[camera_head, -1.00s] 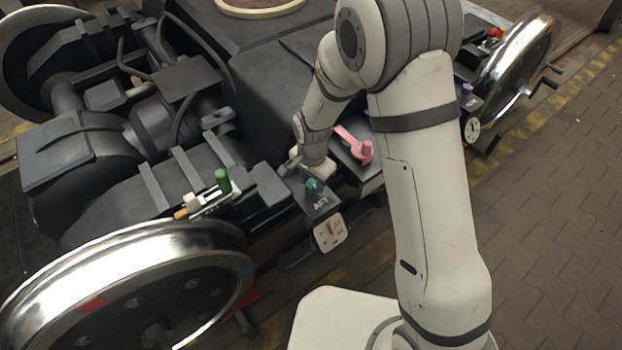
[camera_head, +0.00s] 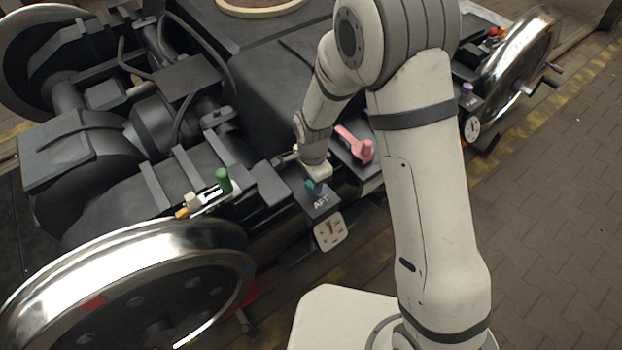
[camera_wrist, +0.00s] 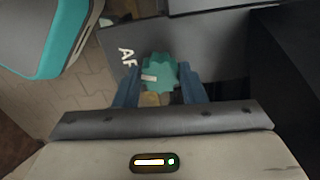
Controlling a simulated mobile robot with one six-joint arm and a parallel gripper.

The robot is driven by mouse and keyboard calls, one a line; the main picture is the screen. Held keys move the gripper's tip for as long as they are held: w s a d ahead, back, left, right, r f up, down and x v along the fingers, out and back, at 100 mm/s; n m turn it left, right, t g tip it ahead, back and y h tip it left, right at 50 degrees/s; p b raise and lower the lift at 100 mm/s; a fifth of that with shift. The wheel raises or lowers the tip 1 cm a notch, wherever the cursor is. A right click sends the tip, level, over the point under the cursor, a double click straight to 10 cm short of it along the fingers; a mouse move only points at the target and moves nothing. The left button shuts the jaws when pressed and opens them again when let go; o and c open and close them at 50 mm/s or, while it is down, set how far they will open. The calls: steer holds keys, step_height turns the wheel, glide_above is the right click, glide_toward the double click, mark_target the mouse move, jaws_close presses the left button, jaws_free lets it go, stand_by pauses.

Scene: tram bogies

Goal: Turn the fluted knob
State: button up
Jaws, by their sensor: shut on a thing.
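The fluted knob (camera_wrist: 160,73) is teal with a scalloped rim and a small white mark. It stands on a dark box lettered "AFT" (camera_head: 321,203). In the head view the knob (camera_head: 312,187) is partly hidden by my gripper (camera_head: 314,178). In the wrist view the two blue fingers of my gripper (camera_wrist: 160,92) are on either side of the knob and shut on it. The white mark lies left of the knob's middle. A white gauge plate (camera_head: 330,231) with dark marks hangs on the front of the box.
A pink lever (camera_head: 358,146) stands just right of my gripper. A green knob (camera_head: 223,180) and an orange piece (camera_head: 182,213) sit to the left. A shiny wheel (camera_head: 130,285) fills the lower left. Paved floor (camera_head: 545,230) is open at right.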

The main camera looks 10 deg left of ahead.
steer(key=shift+w+r, duration=0.1)
steer(key=shift+w, duration=0.1)
steer(key=o, duration=1)
steer(key=shift+s, duration=0.1)
step_height(320, 180, up, 8)
steer(key=shift+f+p, duration=0.15)
steer(key=shift+p, duration=0.8)
